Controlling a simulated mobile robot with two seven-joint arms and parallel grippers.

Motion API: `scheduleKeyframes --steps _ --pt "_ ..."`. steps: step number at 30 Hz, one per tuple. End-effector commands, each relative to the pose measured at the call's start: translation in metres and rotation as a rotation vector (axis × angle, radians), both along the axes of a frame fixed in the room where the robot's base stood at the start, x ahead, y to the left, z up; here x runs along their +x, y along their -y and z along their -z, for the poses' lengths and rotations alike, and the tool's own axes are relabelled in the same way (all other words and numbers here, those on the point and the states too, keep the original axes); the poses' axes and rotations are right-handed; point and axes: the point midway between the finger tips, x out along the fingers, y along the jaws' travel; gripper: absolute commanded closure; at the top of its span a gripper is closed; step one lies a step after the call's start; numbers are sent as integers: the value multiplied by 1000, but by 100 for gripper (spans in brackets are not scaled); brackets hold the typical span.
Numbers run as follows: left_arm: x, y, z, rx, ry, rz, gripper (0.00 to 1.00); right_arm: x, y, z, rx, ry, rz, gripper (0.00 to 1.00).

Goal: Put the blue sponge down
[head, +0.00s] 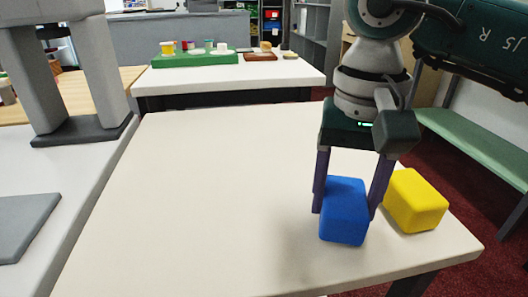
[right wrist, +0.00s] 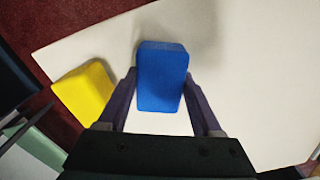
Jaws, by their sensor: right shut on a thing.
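The blue sponge (head: 344,212) is a rounded block between the two purple fingers of my right gripper (head: 345,200). It is near the right front part of the white table (head: 190,200). The right gripper points down and is shut on it. In the right wrist view the blue sponge (right wrist: 162,78) sits between the fingertips (right wrist: 160,95). A soft shadow lies on the table by it; I cannot tell whether its underside touches the top. My left gripper is not in view.
A yellow block (head: 415,200) sits on the table just right of the blue sponge, close to the right edge. The table's left and middle are bare. A farther table holds a green board (head: 195,59) with small items. A green bench (head: 480,145) stands at right.

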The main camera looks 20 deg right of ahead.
Motion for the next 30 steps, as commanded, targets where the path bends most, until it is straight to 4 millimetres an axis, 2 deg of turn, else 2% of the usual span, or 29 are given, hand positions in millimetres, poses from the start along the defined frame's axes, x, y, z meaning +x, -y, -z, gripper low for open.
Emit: scheduleKeyframes --steps 5,6,14,23,26,30 --pt "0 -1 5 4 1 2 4 0 0 4 -1 0 0 78" --pt "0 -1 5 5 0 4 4 0 0 4 -1 -1 0 32" --pt "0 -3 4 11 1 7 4 0 0 3 -1 -1 0 4" --pt "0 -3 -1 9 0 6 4 0 0 -1 1 -1 0 4" --pt "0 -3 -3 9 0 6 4 1 0 -12 0 4 1 4" --pt "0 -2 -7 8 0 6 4 2 1 -42 -2 6 0 4"
